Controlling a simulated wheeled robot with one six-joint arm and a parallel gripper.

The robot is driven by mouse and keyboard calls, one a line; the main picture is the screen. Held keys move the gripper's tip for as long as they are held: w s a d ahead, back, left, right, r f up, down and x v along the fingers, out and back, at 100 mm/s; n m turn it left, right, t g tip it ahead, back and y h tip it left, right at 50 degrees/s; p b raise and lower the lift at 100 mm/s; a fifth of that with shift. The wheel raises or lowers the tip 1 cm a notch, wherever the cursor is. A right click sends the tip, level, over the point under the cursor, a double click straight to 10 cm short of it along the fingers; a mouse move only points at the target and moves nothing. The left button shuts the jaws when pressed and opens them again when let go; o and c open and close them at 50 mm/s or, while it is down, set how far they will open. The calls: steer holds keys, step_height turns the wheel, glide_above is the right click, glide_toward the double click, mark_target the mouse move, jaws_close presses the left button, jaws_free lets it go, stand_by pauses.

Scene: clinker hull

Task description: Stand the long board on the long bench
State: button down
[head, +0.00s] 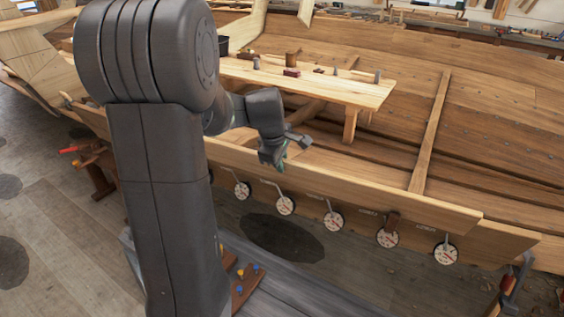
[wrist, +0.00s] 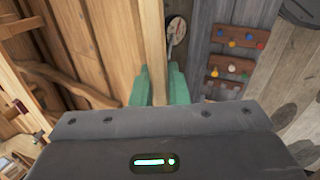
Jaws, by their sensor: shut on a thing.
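My gripper (head: 274,160) is at the upper edge of a long pale board (head: 345,177) along the near side of the hull. In the wrist view its green fingers (wrist: 157,84) are shut on the board's thin edge (wrist: 152,40), one on each side. The board slants down to the right in the head view, its left part behind my arm. I cannot tell whether it touches the plank below. A long pale bench (head: 355,91) on legs stands inside the hull, beyond my gripper, with several small things on it. Its left end is partly hidden by my arm.
Several round dials (head: 333,221) on short arms line the board's lower side. A rack with coloured knobs (head: 246,287) is by my base, and shows in the wrist view (wrist: 240,37). An upright rib (head: 430,130) stands right of the bench. A red-handled clamp (head: 78,149) is at left.

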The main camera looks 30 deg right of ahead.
steer(key=shift+p+v, duration=1.8)
steer(key=shift+v, duration=1.15)
steer(key=s+a+f+b, duration=0.3)
steer(key=s+a+b, duration=0.1)
steer(key=a, duration=0.3)
steer(key=shift+s, duration=0.25)
